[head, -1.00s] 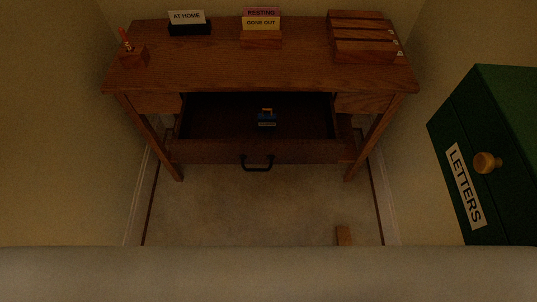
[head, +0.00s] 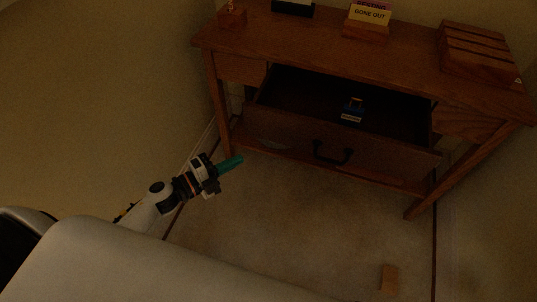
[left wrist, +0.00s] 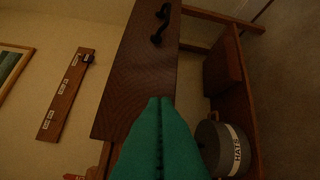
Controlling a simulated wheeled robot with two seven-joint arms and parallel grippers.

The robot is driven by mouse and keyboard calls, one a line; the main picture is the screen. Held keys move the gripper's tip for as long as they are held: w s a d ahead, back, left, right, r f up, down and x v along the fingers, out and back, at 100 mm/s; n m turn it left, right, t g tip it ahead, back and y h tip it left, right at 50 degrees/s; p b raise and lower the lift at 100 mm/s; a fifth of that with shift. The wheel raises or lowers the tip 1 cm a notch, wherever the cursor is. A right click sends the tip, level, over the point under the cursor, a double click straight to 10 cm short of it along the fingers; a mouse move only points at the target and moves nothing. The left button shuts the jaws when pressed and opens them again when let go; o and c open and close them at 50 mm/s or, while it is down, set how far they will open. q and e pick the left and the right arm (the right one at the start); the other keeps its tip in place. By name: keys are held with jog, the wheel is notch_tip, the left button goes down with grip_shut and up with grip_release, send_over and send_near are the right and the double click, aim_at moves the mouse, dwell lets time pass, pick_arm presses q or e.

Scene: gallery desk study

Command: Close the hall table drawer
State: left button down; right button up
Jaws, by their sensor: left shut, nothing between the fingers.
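The hall table (head: 340,45) is brown wood, and its wide middle drawer (head: 290,131) is pulled out in the head view. A dark handle (head: 332,152) is on the drawer front. My left gripper (head: 231,165) has teal fingers, is shut and empty, and shows left of and below the drawer front. In the left wrist view the shut fingers (left wrist: 162,135) point toward the drawer front (left wrist: 145,75), with the handle (left wrist: 161,25) farther up; contact cannot be told. My right gripper is not in view.
On the table top stand a yellow sign (head: 370,16) in a wooden block and a slotted wooden rack (head: 480,50). A small wooden block (head: 389,278) lies on the floor. A grey hat box (left wrist: 222,148) shows in the left wrist view. Floor before the drawer is mostly clear.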

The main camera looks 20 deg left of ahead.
pick_arm(q)
notch_tip(320, 180, up, 3)
jog(key=s+d+m+h, duration=0.2)
jog(key=m, duration=0.2)
jog(key=g, duration=0.1)
send_near(291, 131)
jog(key=x, duration=0.5)
jog(key=shift+d, duration=0.4)
jog(key=shift+w, duration=0.35)
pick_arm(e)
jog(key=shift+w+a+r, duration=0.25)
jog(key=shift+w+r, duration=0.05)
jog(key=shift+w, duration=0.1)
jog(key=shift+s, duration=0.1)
